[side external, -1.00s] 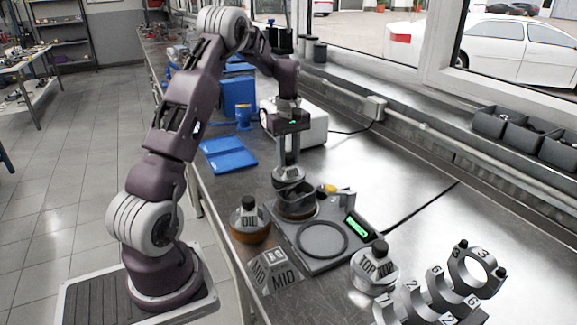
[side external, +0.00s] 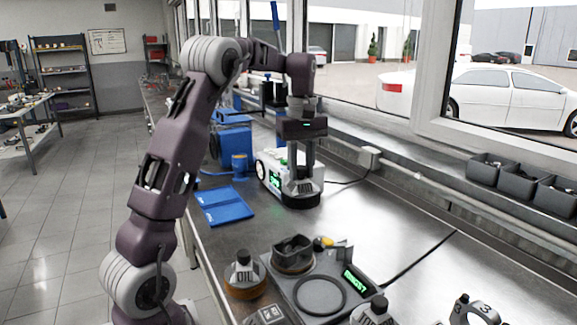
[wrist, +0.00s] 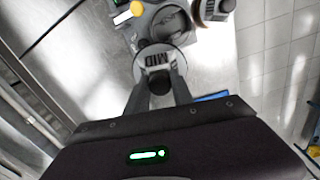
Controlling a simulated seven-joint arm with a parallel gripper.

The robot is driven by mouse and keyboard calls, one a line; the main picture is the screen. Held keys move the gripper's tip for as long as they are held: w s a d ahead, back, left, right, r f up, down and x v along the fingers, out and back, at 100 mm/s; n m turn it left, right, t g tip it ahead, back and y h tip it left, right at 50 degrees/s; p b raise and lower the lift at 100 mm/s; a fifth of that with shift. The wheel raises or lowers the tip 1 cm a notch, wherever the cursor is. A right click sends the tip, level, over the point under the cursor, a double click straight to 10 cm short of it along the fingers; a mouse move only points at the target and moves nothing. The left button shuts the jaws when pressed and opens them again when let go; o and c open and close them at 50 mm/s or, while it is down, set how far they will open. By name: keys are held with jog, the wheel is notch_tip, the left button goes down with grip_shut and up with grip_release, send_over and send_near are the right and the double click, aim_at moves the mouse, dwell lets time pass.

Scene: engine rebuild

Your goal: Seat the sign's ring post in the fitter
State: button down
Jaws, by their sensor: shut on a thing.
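My gripper (side external: 302,170) is shut on the dark knob (wrist: 158,82) of the MID ring post (side external: 302,187). This post has grey lettered faces and a round base, and it hangs above the bench. In the wrist view its grey MID disc (wrist: 165,58) shows below my fingers. The fitter (side external: 293,254), a dark open cup on a grey unit, stands lower and nearer the side camera, apart from the post. In the wrist view the fitter (wrist: 170,24) is partly hidden by the disc. The unit's display (side external: 357,281) has green text that is hard to read.
The OIL post (side external: 244,274) with its brown base stands left of the fitter. The TOP post (side external: 374,312) is cut off at the bottom edge. A white box (side external: 271,172) is behind the held post, and a blue case (side external: 226,206) lies left.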

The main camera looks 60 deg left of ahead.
jog(key=s+d+m, duration=0.2)
jog(key=d, duration=0.7)
jog(key=s+d+m, duration=0.2)
jog(key=s+d, duration=0.1)
jog(key=d, duration=0.5)
notch_tip(320, 180, down, 11)
jog(key=shift+s+d, duration=0.15)
jog(key=shift+d, duration=0.25)
jog(key=shift+f, duration=0.9)
dwell(0.9)
dwell(0.4)
jog(key=c, duration=0.6)
grip_release()
